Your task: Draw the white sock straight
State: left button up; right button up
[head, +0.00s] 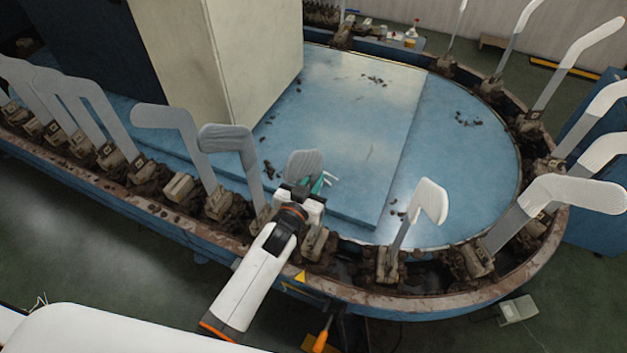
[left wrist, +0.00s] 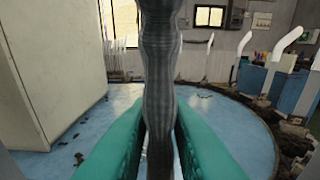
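My left gripper (head: 318,186) has teal fingers and is at a form in the front row of the ring. A grey, finely ribbed sock (head: 303,163) is on that form and stands upright. It looks dark grey in the left wrist view (left wrist: 161,75), between the two teal fingers of my left gripper (left wrist: 161,118). The fingers lie close against both sides of the sock and appear shut on it. A white sock (head: 430,200) is on the form to the right, with a grey shaft below it. My right gripper is not in view.
Several grey forms, such as one (head: 230,140) just left of the gripper, stand along the rim. Several white-topped forms (head: 575,192) stand at right. A large cream cabinet (head: 225,60) stands at the back left. The blue platform (head: 345,150) behind the forms is mostly bare.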

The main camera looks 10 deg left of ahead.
pick_arm(q)
jog(key=shift+c, duration=1)
jog(key=shift+s+f, duration=0.1)
jog(key=shift+f, duration=0.15)
jog(key=o, duration=0.9)
jog(key=shift+r, duration=0.15)
